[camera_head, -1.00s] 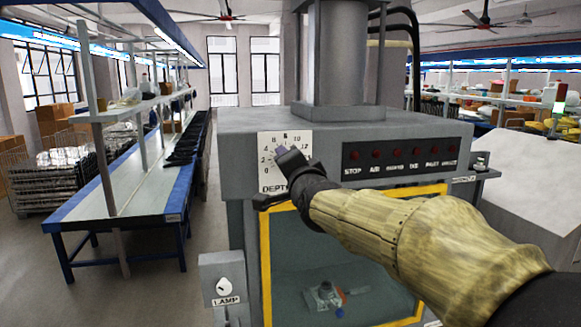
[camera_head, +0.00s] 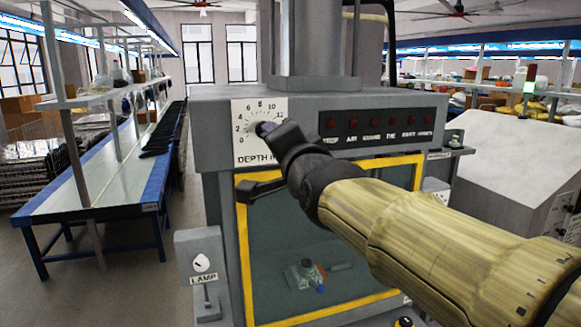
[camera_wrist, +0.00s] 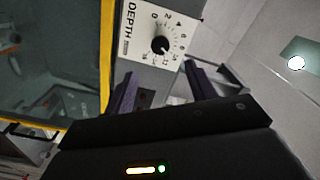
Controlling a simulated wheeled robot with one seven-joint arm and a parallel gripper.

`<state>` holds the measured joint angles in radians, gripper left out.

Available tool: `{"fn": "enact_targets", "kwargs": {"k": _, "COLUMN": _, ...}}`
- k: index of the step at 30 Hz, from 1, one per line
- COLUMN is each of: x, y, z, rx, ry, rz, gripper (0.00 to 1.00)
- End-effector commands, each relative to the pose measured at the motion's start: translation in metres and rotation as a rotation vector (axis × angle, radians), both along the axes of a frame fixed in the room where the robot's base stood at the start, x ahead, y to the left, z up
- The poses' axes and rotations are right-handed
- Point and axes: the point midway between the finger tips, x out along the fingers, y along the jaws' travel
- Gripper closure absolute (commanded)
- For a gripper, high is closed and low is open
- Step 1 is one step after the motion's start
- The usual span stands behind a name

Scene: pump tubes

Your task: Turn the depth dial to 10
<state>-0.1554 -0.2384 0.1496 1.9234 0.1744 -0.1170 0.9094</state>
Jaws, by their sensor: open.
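The depth dial (camera_head: 244,116) is a white square plate with a numbered scale on the upper left front of the grey machine. In the wrist view its round black knob (camera_wrist: 160,45) shows in the middle of the plate; I cannot surely read where its pointer stands. My gripper (camera_head: 264,128) is in front of the dial and hides its middle and lower right in the head view. In the wrist view my gripper (camera_wrist: 159,73) is open, with its two dark fingers apart and the knob ahead, between their lines. The fingers appear clear of the knob.
A row of red buttons (camera_head: 372,122) is right of the dial. A lamp switch box (camera_head: 203,262) stands at lower left. A long workbench (camera_head: 95,190) is further left.

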Motion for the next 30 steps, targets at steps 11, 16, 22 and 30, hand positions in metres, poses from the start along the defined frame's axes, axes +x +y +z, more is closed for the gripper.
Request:
{"fn": "enact_targets", "kwargs": {"k": 11, "x": -0.019, "y": -0.001, "z": 0.007, "rx": 0.002, "ry": -0.003, "rz": 0.012, "gripper": 0.44}}
{"fn": "enact_targets", "kwargs": {"k": 16, "x": -0.026, "y": -0.004, "z": 0.007, "rx": 0.002, "ry": -0.003, "rz": 0.01, "gripper": 0.44}}
{"fn": "enact_targets", "kwargs": {"k": 22, "x": -0.033, "y": -0.009, "z": 0.004, "rx": -0.002, "ry": 0.004, "rz": -0.001, "gripper": 0.44}}
{"fn": "enact_targets", "kwargs": {"k": 30, "x": -0.035, "y": -0.013, "z": 0.003, "rx": -0.006, "ry": 0.004, "rz": -0.017, "gripper": 0.44}}
